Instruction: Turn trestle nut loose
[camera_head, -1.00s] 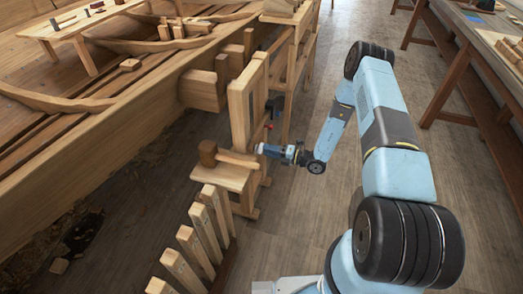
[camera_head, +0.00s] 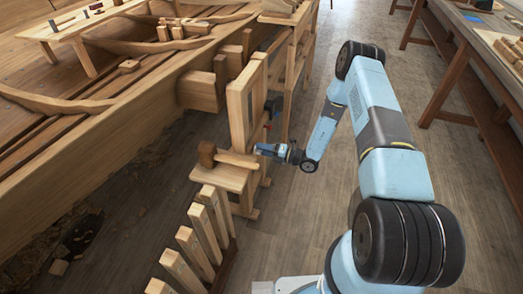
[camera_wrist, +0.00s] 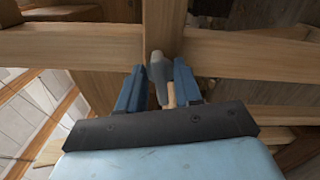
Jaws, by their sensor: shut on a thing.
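The trestle nut (camera_wrist: 157,68) is a grey, wing-like piece in front of the wooden trestle's upright, seen in the wrist view. My gripper (camera_wrist: 158,80) has its two blue fingers on either side of it and is shut on it. A small tan piece shows just below it between the fingers; I cannot tell what it is. In the head view, my gripper (camera_head: 260,149) is at the right side of the trestle (camera_head: 238,118), and the nut is too small to make out there.
A wooden mallet (camera_head: 207,153) lies on the trestle's low ledge, its handle pointing towards my gripper. A rack of upright slats (camera_head: 205,225) stands in front. The boat hull (camera_head: 90,130) is at left, a workbench (camera_head: 470,60) at right. The floor between is clear.

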